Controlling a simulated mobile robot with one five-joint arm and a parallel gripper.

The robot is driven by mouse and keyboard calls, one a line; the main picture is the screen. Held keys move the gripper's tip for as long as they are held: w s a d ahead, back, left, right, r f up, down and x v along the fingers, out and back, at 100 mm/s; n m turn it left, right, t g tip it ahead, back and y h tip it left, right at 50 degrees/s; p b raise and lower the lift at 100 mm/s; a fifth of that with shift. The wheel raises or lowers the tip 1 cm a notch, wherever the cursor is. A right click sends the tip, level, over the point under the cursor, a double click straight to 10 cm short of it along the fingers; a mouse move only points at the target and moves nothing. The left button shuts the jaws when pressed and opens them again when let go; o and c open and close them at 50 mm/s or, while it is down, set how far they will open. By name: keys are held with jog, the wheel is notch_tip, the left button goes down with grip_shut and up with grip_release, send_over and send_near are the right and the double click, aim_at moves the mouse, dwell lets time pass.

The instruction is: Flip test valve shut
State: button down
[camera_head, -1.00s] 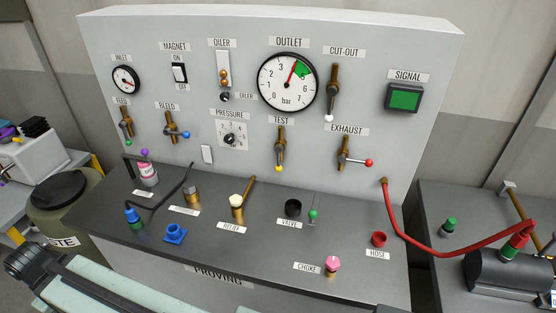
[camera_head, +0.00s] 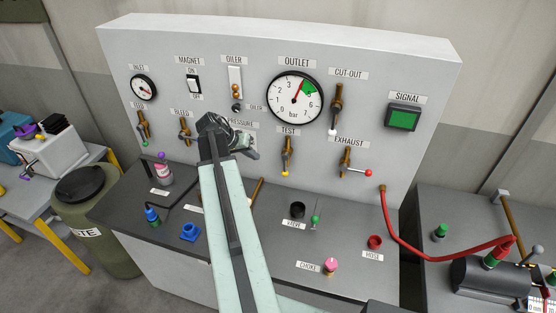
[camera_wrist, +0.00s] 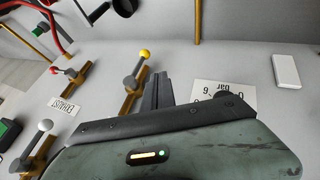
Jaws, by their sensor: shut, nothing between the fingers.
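The test valve (camera_head: 288,148) is a brass fitting on the grey panel under the TEST label, right of the pressure dial. Its lever hangs straight down along the brass body and ends in a yellow knob (camera_head: 284,173). In the wrist view the valve (camera_wrist: 131,100) and its yellow knob (camera_wrist: 145,54) show inverted, just left of my fingers. My gripper (camera_head: 243,139) is in front of the panel, left of the test valve, covering part of the pressure dial. In the wrist view my gripper (camera_wrist: 157,88) is shut and empty, beside the valve lever; I cannot tell whether they touch.
The exhaust valve (camera_head: 346,160) with a red knob is to the right, and the cut-out valve (camera_head: 336,102) is above it. The bleed valve (camera_head: 184,128) is to the left. Below stands the dark bench (camera_head: 340,262) with several fittings. A red hose (camera_head: 420,248) curves off right.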

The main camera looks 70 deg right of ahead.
aim_at(285, 165)
jog(key=shift+f, duration=0.1)
jog(key=s+d+f+b, duration=0.5)
jog(key=s+f+b, duration=0.2)
jog(key=f+b, duration=0.1)
jog(key=shift+s+d, duration=0.15)
jog(key=shift+d, duration=0.25)
